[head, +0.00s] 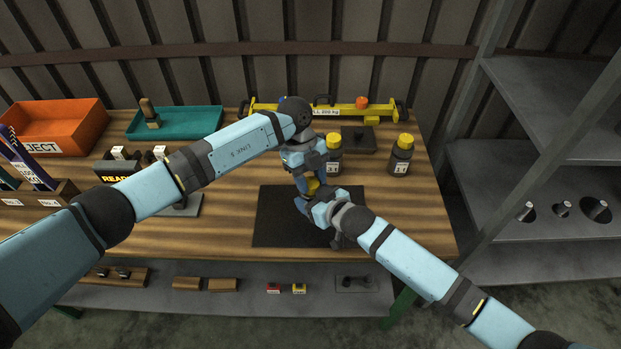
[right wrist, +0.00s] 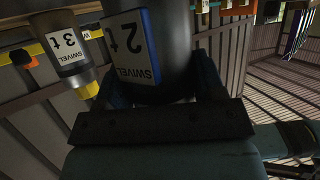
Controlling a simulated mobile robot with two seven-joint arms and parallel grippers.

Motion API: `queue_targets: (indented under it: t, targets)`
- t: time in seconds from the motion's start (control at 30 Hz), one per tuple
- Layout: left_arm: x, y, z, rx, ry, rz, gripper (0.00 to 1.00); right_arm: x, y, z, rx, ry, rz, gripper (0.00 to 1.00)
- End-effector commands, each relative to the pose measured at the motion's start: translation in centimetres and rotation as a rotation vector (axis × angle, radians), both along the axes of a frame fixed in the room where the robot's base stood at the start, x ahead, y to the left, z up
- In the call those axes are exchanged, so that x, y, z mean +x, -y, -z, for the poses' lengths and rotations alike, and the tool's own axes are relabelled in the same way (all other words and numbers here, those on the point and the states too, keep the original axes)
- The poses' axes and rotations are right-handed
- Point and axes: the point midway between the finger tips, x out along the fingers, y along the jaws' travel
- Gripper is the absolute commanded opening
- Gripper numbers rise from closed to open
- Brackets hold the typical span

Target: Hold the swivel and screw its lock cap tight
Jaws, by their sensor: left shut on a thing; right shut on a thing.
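The 2 t swivel (right wrist: 170,30) is a dark grey cylinder with a blue-edged white label, seen large in the right wrist view. My right gripper (head: 306,204) is shut around its body; its fingers show on both sides of it in the right wrist view (right wrist: 160,92). A yellow part, apparently the lock cap (head: 312,187), shows between my two grippers in the head view. My left gripper (head: 308,172) comes down from above and is shut on this cap. The grippers hide most of the swivel and cap in the head view, so the thread and any gap cannot be seen.
A black mat (head: 275,225) lies below the grippers. Two yellow-capped swivels (head: 333,155) (head: 401,157) stand behind and to the right. A yellow beam (head: 345,109) lies at the back. A teal tray (head: 195,123) and an orange reject bin (head: 70,127) are at the left.

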Motion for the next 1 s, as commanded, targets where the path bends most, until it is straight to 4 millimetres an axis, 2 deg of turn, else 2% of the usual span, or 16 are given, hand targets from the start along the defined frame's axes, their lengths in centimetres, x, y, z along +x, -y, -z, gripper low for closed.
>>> queue_targets:
  t: [0.4,0.9,0.93,1.0]
  targets:
    - [0.04,0.12,-0.08,-0.001,0.001,0.181,0.19,0.03,0.05,0.03,-0.001,-0.001,0.001,0.23]
    - [0.06,0.12,-0.12,-0.002,0.000,0.201,0.19,0.02,0.07,0.04,-0.001,-0.001,0.001,0.23]
    - [0.05,0.11,-0.12,-0.002,0.000,0.201,0.47,0.02,0.07,0.04,-0.001,-0.001,0.001,0.23]
    - [0.05,0.11,-0.11,-0.002,0.000,0.200,0.63,0.02,0.07,0.04,-0.001,-0.001,0.001,0.23]
